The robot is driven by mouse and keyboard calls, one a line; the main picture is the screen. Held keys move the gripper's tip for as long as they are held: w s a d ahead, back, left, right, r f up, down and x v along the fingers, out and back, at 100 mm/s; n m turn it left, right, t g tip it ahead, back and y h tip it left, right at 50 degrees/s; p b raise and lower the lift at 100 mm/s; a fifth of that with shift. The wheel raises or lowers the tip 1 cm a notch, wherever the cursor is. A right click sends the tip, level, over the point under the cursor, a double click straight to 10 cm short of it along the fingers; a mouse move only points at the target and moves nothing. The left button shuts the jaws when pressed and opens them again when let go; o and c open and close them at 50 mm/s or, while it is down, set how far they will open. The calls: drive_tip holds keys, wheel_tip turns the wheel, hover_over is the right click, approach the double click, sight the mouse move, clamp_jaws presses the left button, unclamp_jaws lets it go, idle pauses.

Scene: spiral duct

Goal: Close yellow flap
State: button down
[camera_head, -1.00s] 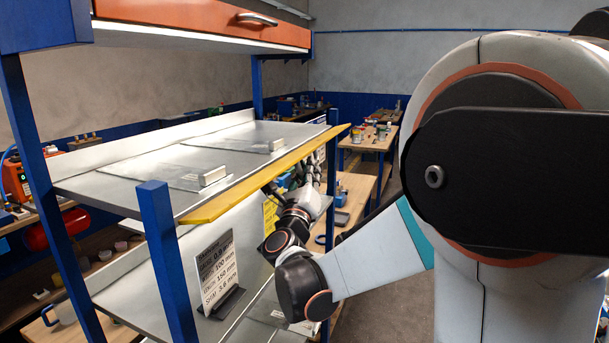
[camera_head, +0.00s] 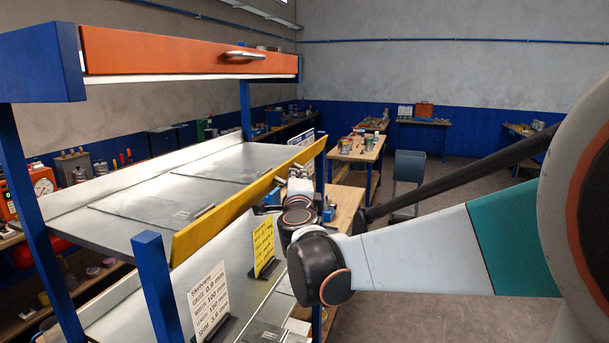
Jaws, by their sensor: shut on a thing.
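The long yellow flap (camera_head: 225,221) runs along the front edge of the upper metal shelf (camera_head: 120,228), and its face stands up along that edge. My gripper (camera_head: 281,194) is at the far half of the flap, on its outer side, with my arm reaching in from the right. It is shut on the flap; its fingertips are small and partly hidden by my wrist.
Flat metal sheets (camera_head: 155,207) lie on the upper shelf. A blue post (camera_head: 157,290) stands at its near corner. An orange drawer (camera_head: 190,52) hangs above. White (camera_head: 210,292) and yellow (camera_head: 263,246) sign cards stand on the shelf below.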

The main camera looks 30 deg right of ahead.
drive_tip(key=shift+w+a+r+n+g+y+p, duration=0.2)
drive_tip(key=shift+r+n+g+p, duration=0.25)
drive_tip(key=shift+n, duration=0.45)
drive_tip(key=shift+w+a+r+n+g+y+p, duration=0.2)
drive_tip(key=shift+r+n+p, duration=0.3)
drive_tip(key=shift+n, duration=0.4)
drive_tip(key=c, duration=1.6)
unclamp_jaws()
drive_tip(key=shift+c, duration=0.2)
drive_tip(key=shift+s, duration=0.1)
drive_tip(key=v, duration=1.1)
drive_tip(key=shift+s+a, duration=0.25)
